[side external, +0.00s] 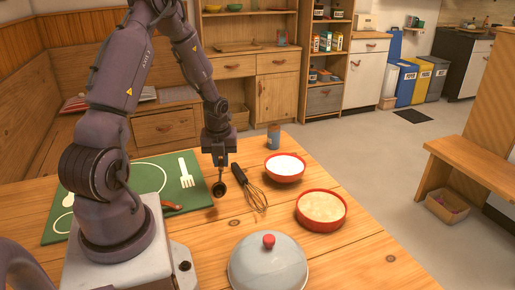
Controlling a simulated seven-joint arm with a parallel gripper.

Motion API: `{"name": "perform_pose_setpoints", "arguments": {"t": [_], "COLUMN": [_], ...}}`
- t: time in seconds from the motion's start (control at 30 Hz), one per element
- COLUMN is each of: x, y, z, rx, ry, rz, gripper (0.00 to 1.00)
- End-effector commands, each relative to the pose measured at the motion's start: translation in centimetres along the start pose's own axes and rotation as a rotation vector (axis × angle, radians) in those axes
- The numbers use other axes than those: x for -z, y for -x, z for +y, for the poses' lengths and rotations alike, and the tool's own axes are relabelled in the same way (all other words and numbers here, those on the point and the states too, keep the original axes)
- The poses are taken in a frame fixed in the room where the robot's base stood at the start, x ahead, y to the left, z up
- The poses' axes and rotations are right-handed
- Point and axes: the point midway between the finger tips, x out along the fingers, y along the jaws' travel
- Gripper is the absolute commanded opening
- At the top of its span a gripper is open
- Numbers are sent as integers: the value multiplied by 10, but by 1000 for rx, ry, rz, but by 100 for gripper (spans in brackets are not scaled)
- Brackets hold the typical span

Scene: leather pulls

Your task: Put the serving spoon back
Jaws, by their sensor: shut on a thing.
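My gripper (219,160) is above the table near the right edge of the green mat (150,171), pointing down. It is shut on a dark utensil with a rounded end, which looks like the serving spoon (219,188). The spoon hangs below the jaws; its handle is mostly hidden by the gripper. The green mat bears a white fork shape (186,172), a white spoon shape at its left and a pale curved outline. I cannot tell whether the spoon touches the table.
A whisk (254,195) lies just right of the spoon. Further right are a red bowl of white contents (285,167) and a red bowl of cream-coloured contents (321,210). A domed lid (268,268) stands in front, a small can (273,137) behind. A brownish item (172,205) lies on the mat.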

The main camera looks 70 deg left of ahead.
Motion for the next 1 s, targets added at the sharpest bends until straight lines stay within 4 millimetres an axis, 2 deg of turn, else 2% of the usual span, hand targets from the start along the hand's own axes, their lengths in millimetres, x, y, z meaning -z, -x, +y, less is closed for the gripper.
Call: {"name": "perform_pose_setpoints", "arguments": {"t": [0.1, 0.3, 0.47, 1.0], "x": [14, 14, 16, 21], "y": [-6, -10, -16, -68], "z": [16, 12, 12, 12], "rx": [-18, -22, -21, -22], "ry": [186, 338, 339, 334], "rz": [24, 64, 80, 79], "gripper": [0, 0, 0, 0]}}
